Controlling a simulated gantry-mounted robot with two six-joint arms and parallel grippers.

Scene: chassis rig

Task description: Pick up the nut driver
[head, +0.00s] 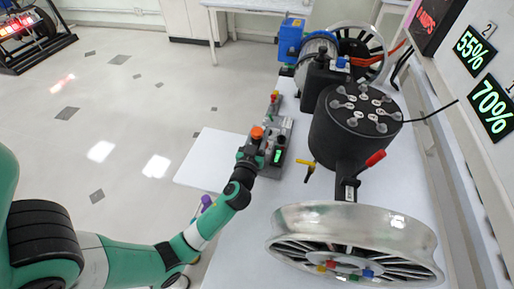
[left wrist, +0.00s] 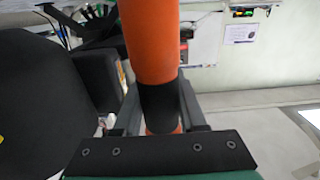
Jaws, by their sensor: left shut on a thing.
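The nut driver shows an orange handle (left wrist: 152,40) with a black collar below it in the left wrist view. It stands upright between the fingers of my left gripper (left wrist: 157,112), which is shut on it around the black collar. In the head view the orange end of the nut driver (head: 257,132) shows above my left gripper (head: 249,154), beside a grey tool holder (head: 277,145) on the white table. The driver's lower end is hidden, so I cannot tell whether it is clear of the holder. My right gripper is not in view.
A yellow-handled tool (head: 309,168) lies to the right. A large black cylinder (head: 352,130) with a red lever stands behind it. A spoked metal wheel (head: 353,240) fills the near right. The table's left corner (head: 205,160) is bare.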

